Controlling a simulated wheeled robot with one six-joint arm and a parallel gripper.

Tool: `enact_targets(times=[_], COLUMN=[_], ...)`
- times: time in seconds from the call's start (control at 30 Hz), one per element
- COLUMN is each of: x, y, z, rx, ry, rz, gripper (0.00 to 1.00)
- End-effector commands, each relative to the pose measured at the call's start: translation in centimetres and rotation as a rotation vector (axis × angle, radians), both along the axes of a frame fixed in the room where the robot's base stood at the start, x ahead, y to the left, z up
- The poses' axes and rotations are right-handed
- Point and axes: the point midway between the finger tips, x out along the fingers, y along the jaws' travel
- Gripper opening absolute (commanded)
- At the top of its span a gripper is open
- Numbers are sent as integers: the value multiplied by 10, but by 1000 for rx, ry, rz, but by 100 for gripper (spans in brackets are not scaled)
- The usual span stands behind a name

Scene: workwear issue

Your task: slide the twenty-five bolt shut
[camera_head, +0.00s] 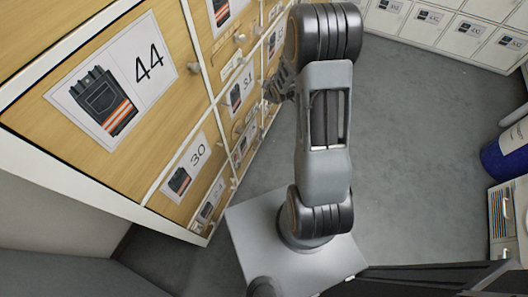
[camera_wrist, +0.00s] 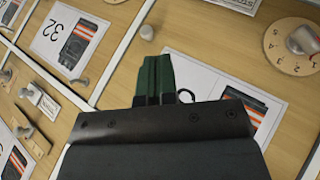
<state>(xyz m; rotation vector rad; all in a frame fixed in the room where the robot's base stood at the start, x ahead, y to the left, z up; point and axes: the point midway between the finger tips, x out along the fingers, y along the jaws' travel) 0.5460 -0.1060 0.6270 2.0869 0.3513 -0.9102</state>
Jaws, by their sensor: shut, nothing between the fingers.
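My gripper (camera_wrist: 158,62) shows in the wrist view as two dark green fingers pressed together, shut and empty. They are in front of a white picture card (camera_wrist: 258,100) whose number is mostly hidden. A small pale knob (camera_wrist: 147,32) shows just beyond the fingertips; I cannot tell whether they touch it. In the head view my gripper (camera_head: 276,84) is beside the wooden cabinet front, near the card that seems to read 31 (camera_head: 238,92). I cannot read twenty-five on any card, so I cannot tell which bolt is its own or how that bolt stands.
The head view shows cards 44 (camera_head: 112,82) and 30 (camera_head: 187,166).

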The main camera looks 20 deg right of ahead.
Motion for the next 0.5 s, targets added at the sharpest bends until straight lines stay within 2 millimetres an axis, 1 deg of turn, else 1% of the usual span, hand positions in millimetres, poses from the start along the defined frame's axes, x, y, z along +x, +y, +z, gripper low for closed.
enact_targets(times=[0.03,0.07,0.1,0.17,0.2,0.27,0.3,0.4,0.5], x=[3,5,7,5,2,-5,-11,-27,-44], y=[-7,-9,-11,-13,-13,-12,-10,-5,0], z=[-73,-99,-133,-183,-213,-256,-282,-335,-374], rx=[-25,-42,-64,-91,-108,-128,-140,-165,-182], ry=[-17,-40,-71,-119,-153,-202,-235,-312,-376], rz=[58,94,144,209,249,300,329,382,414], gripper=[0,0,0,0,0,0,0,0,0])
